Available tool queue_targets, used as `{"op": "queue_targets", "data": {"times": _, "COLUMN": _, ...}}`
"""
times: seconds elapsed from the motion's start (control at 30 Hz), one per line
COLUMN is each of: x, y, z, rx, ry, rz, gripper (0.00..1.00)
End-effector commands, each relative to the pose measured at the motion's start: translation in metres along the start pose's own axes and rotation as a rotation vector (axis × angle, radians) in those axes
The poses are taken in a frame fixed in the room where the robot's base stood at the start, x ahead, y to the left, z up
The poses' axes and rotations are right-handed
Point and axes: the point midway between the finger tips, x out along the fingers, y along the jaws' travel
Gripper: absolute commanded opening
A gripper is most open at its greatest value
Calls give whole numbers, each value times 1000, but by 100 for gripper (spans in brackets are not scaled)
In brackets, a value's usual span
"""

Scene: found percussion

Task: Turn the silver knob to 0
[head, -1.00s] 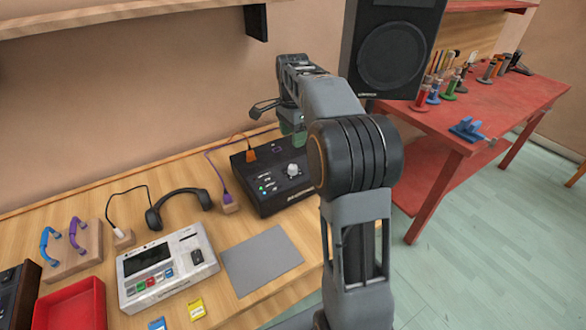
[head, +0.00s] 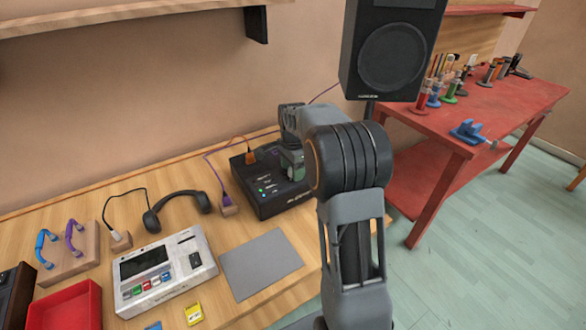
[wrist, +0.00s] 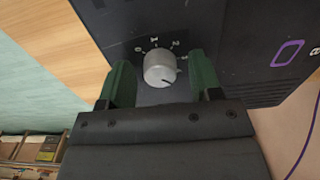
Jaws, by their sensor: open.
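The silver knob (wrist: 160,68) is on the top face of a black box (head: 269,204), seen in the wrist view. White marks stand around it, among them a 0 and a 1; its dark pointer line points to the lower right, away from the 0. My gripper (wrist: 161,82) is open, with one green finger on each side of the knob and a small gap showing. I cannot tell whether either finger touches it. In the head view my gripper (head: 292,165) is over the box and hides the knob.
An orange plug (head: 250,157) sits in the box's back left. A grey mat (head: 260,263), a white device (head: 165,268), headphones (head: 178,206) and a red tray (head: 66,306) lie on the wooden table. A black speaker (head: 392,55) stands behind my arm.

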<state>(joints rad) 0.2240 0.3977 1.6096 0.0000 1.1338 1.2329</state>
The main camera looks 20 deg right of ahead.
Motion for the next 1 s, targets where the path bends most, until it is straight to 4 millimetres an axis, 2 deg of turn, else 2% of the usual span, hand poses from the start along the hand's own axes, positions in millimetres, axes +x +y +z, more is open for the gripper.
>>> {"op": "queue_targets", "data": {"times": 0.17, "x": 0, "y": 0, "z": 0, "rx": 0, "ry": 0, "rz": 0, "gripper": 58}}
{"op": "queue_targets", "data": {"times": 0.67, "x": 0, "y": 0, "z": 0, "rx": 0, "ry": 0, "rz": 0, "gripper": 10}}
{"op": "queue_targets", "data": {"times": 1.0, "x": -1, "y": 0, "z": 0, "rx": -61, "ry": 0, "rz": 1, "gripper": 9}}
